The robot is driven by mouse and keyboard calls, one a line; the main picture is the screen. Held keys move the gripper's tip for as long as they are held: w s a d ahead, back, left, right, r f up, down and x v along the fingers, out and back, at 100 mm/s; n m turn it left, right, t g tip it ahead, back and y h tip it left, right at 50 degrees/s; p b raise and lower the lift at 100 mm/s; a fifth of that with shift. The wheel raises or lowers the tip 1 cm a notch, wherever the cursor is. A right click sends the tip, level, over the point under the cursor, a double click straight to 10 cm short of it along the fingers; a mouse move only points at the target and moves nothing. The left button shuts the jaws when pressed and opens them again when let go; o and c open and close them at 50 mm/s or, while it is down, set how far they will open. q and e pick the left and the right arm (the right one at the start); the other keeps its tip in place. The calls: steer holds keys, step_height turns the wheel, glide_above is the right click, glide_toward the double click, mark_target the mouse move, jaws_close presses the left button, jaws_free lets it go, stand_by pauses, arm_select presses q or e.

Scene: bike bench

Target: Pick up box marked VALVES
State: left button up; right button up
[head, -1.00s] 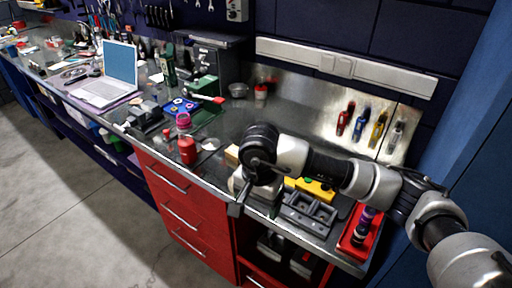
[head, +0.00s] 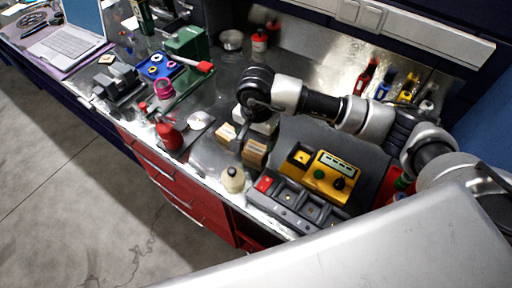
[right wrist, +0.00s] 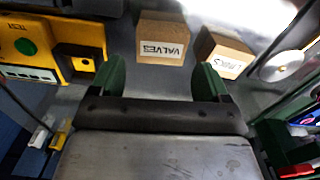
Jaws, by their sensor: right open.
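The box marked VALVES (right wrist: 162,43) is a small tan cardboard block, its label facing my right gripper (right wrist: 162,80) in the right wrist view. The green fingers are apart with nothing between them, and the box lies just beyond them, roughly centred in the gap. A second, similar box (right wrist: 222,56) stands to its right, its label hard to read. In the head view my right gripper (head: 242,140) hangs over the two boxes and partly hides them. The VALVES box (head: 256,154) seems the one nearer the yellow tester; no label reads there. My left gripper is not in view.
A yellow tester (head: 331,177) and a grey tray (head: 291,203) are right of the boxes. A cream bottle (head: 232,180) is near the bench's front edge, a red bottle (head: 169,136) and silver dish (head: 200,120) to the left. A wall stands behind.

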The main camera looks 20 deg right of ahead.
mark_target(257, 146)
steer(key=shift+w+f, duration=0.15)
steer(key=shift+f, duration=0.2)
steer(key=f+p, duration=0.1)
steer(key=f, duration=0.1)
steer(key=f+p, duration=0.1)
steer(key=f, duration=0.1)
steer(key=shift+w+d+f+p, duration=0.15)
steer(key=shift+d+p, duration=0.05)
steer(key=shift+p, duration=0.1)
steer(key=shift+f, duration=0.3)
steer(key=shift+c, duration=0.4)
steer(key=c, duration=0.6)
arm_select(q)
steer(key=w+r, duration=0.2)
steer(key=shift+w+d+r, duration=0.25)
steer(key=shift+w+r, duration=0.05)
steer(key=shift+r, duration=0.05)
